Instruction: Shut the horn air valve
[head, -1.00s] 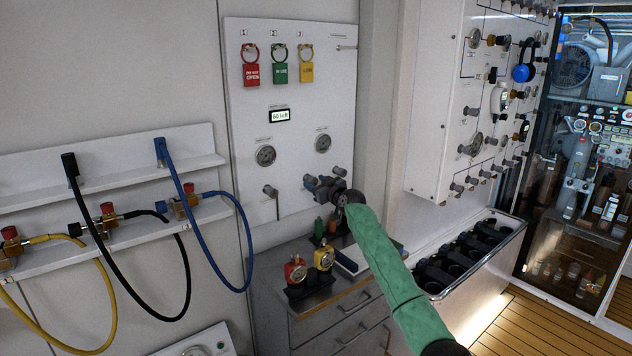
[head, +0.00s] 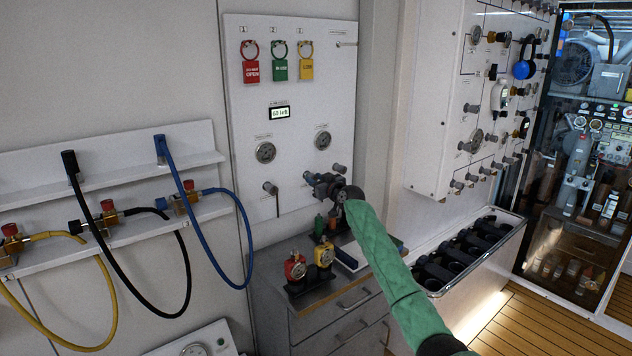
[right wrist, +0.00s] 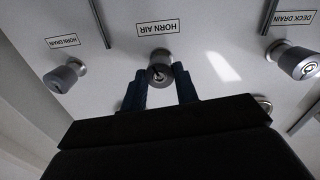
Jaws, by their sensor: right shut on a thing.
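The horn air valve is a round grey metal knob (right wrist: 160,70) under a "HORN AIR" label (right wrist: 158,27) in the right wrist view. My right gripper (right wrist: 160,84) has its two dark fingers on either side of this knob and is shut on it. In the head view my right gripper (head: 316,183) is at the lower part of the white panel (head: 293,80), and it hides the knob. My left gripper is not in view.
A horn drain knob (right wrist: 65,76) and a deck drain knob (right wrist: 293,61) flank the valve. Below the panel, a grey cabinet (head: 330,318) holds red and yellow gauges (head: 296,267). Hoses hang at left; a larger valve panel (head: 440,100) stands at right.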

